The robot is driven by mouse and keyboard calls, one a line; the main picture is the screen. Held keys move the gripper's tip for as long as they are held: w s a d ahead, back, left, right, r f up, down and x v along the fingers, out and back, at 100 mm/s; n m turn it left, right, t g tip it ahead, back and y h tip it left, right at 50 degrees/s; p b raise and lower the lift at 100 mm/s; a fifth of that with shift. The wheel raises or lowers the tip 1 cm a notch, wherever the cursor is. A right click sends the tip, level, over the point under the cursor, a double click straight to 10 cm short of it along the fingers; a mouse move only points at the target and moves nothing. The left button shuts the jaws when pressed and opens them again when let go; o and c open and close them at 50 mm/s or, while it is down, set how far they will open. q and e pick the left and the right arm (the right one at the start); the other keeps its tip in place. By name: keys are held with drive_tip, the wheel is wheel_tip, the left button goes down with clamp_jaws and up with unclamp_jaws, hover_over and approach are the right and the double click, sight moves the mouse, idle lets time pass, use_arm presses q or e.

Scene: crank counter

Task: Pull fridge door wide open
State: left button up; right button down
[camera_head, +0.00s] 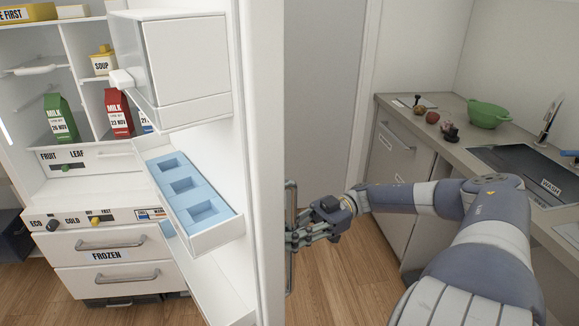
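The white fridge door (262,120) stands open, seen from its inner side and edge, with shelves on its inside. The fridge interior (80,110) shows at the left. A grey vertical handle (290,200) is on the door's outer side, at the right. My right gripper (300,236) is at the handle's lower part, its fingers beside or around the bar; whether they close on it I cannot tell. My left gripper is not in view.
Milk cartons (118,112) and a soup jar (103,60) stand inside the fridge. A freezer drawer (110,252) is below. A counter (440,140) with a green colander (488,114) and sink stands at the right. Wooden floor (345,290) lies between door and counter.

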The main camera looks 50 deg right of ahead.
drive_tip(key=shift+w+d+r, duration=0.15)
drive_tip(key=shift+d+r, duration=0.1)
drive_tip(key=shift+d, duration=0.35)
drive_tip(key=c, duration=1.9)
unclamp_jaws()
drive_tip(key=o, duration=0.4)
drive_tip(key=shift+d, duration=0.3)
drive_tip(key=v, duration=1.3)
drive_tip(key=shift+s+a+f, duration=0.15)
drive_tip(key=shift+s+f, duration=0.1)
drive_tip(key=shift+s, duration=0.05)
